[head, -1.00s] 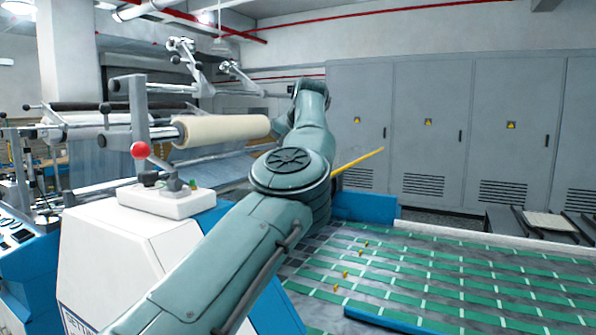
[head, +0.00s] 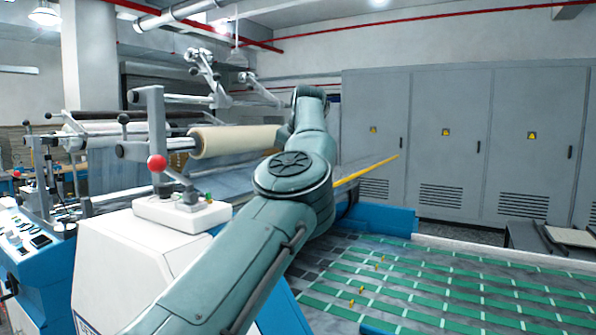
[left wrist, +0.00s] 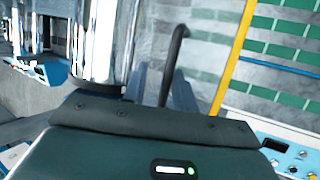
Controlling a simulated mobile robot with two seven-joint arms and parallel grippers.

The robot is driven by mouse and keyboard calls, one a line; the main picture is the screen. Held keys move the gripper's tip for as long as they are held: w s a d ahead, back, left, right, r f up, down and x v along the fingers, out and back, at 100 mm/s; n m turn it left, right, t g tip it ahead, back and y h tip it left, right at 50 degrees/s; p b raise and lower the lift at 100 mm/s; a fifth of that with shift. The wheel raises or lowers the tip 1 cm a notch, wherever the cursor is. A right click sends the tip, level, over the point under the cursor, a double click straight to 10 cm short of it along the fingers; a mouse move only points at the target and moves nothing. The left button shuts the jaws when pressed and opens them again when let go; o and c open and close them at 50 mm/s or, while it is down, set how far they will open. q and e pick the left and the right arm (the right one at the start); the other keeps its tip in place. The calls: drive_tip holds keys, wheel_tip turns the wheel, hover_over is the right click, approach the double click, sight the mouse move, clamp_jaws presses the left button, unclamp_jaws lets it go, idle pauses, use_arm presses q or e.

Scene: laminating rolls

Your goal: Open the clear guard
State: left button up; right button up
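The clear guard shows in the head view as a thin see-through panel with a yellow edge (head: 366,171), sticking out to the right from behind my left arm. The yellow edge also crosses the upper right of the left wrist view (left wrist: 234,55). A dark bent bar (left wrist: 174,62), perhaps the guard's handle, rises from between the grey fingers of my left gripper (left wrist: 162,85). Whether the fingers press on it I cannot tell. In the head view my left arm hides this gripper. My right gripper is not in view.
A cream roll (head: 235,141) sits on the laminator at the left. A white box with a red ball knob (head: 157,163) stands near my left arm. The green-striped bed (head: 450,290) at the lower right is clear of large things. Grey cabinets (head: 445,140) stand behind.

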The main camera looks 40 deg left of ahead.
use_arm(q)
drive_tip(key=shift+o, duration=0.2)
drive_tip(key=shift+w+d+r, duration=0.15)
drive_tip(key=shift+d+r, duration=0.15)
drive_tip(key=shift+d, duration=0.1)
drive_tip(key=v, duration=1.2)
drive_tip(key=shift+d+r, duration=0.2)
drive_tip(key=shift+r, duration=0.15)
drive_tip(key=shift+f, duration=0.1)
